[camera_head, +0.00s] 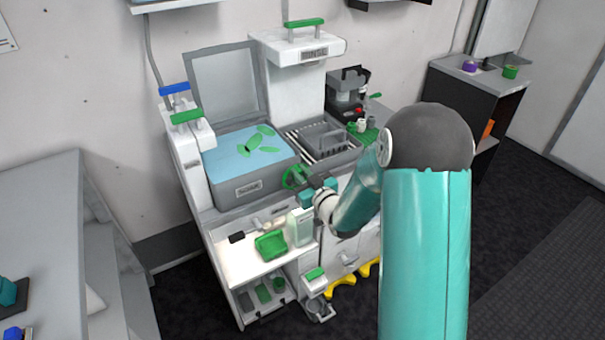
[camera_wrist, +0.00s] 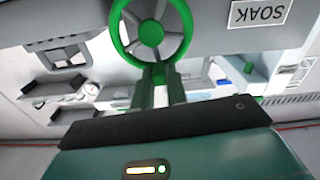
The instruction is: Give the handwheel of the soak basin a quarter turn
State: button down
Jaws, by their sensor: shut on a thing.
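The soak basin (camera_head: 230,185) is a grey box with its lid raised, filled with blue liquid in which green pieces lie. Its green handwheel (camera_head: 288,179) is on the front face, to the right of the SOAK label, partly hidden by my gripper. In the wrist view the spoked handwheel (camera_wrist: 152,30) with its green hub shows upside down near the label (camera_wrist: 259,13). My gripper (camera_head: 312,186) reaches the wheel from the right. In the wrist view my gripper (camera_wrist: 158,75) has its fingers shut on the handwheel's lower rim.
Below the basin, a lit shelf holds a green tray (camera_head: 271,244) and a pale bottle (camera_head: 300,227). A grey rack (camera_head: 325,138) is right of the basin. A dark cabinet (camera_head: 466,95) stands at the right. Dark floor at the right is clear.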

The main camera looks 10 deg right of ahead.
aim_at(284, 184)
jog(key=a+n, duration=0.1)
jog(key=n, duration=0.2)
jog(key=a+f+n, duration=0.1)
jog(key=n, duration=0.3)
jog(key=s+a+f+n, duration=0.1)
jog(key=n, duration=0.2)
jog(key=shift+s+a+f+n, duration=0.1)
jog(key=shift+n, duration=0.2)
jog(key=n, duration=0.1)
jog(key=f+n, duration=0.1)
jog(key=n, duration=0.1)
jog(key=shift+a+f, duration=0.1)
jog(key=shift+a, duration=0.1)
jog(key=shift+s+f+n, duration=0.1)
jog(key=shift+f+n, duration=0.15)
jog(key=shift+n, duration=0.55)
jog(key=shift+f+n, duration=0.25)
jog(key=shift+n, duration=0.55)
jog(key=shift+f, duration=0.1)
jog(key=c, duration=1.4)
grip_release()
